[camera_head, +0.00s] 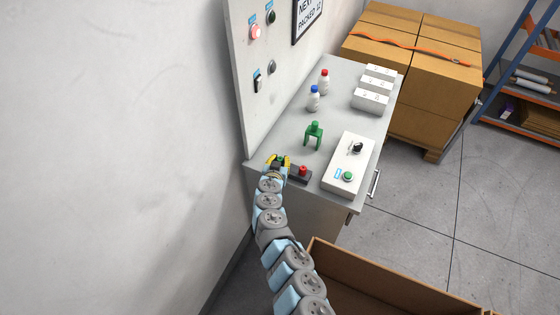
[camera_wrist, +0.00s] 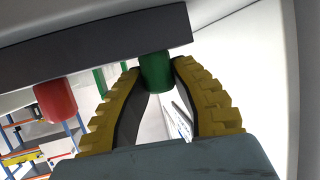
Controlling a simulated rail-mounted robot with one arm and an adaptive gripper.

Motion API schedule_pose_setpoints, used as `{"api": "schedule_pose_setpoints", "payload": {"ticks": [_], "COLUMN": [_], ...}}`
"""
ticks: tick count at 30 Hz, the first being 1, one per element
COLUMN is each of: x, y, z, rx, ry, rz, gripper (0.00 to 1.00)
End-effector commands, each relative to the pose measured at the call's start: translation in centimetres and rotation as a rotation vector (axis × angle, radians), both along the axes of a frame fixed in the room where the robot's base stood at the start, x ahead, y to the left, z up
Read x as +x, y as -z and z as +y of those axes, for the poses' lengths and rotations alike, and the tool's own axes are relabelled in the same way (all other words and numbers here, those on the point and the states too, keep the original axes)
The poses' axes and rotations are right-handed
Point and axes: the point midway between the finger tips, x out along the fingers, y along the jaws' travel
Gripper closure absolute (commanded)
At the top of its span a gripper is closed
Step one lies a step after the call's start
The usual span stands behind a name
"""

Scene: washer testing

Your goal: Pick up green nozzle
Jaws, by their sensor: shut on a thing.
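The green nozzle (camera_wrist: 157,70) is a small green cylinder. In the wrist view it is between the two yellow ribbed fingers of my gripper (camera_wrist: 158,72), which are shut on it near their tips. Its upper end in that view meets the dark grey holder bar (camera_wrist: 90,52); I cannot tell whether it is still seated there. In the head view my gripper (camera_head: 279,160) is at the near left corner of the table, over the left end of the holder, and mostly hides the nozzle.
A red nozzle (camera_head: 303,170) stands on the same holder, close to my gripper. A green stand (camera_head: 314,134) and a white control box (camera_head: 350,163) are nearby. Bottles (camera_head: 313,100) and white boxes (camera_head: 370,101) are farther back. A wall panel (camera_head: 247,85) rises at the left.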

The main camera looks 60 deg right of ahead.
Motion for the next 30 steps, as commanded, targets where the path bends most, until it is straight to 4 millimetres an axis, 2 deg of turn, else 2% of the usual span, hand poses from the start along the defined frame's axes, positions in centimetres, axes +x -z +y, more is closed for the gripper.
{"api": "schedule_pose_setpoints", "payload": {"ticks": [5, 14, 30], "x": [-0.1, -0.3, -2.0], "y": [-0.8, -3.8, -7.8], "z": [-0.1, 0.2, 3.3], "rx": [-0.002, -0.004, -0.002], "ry": [0.001, 0.001, 0.0], "rz": [-0.001, 0.0, -0.001], "gripper": [1.0, 1.0, 1.0]}}
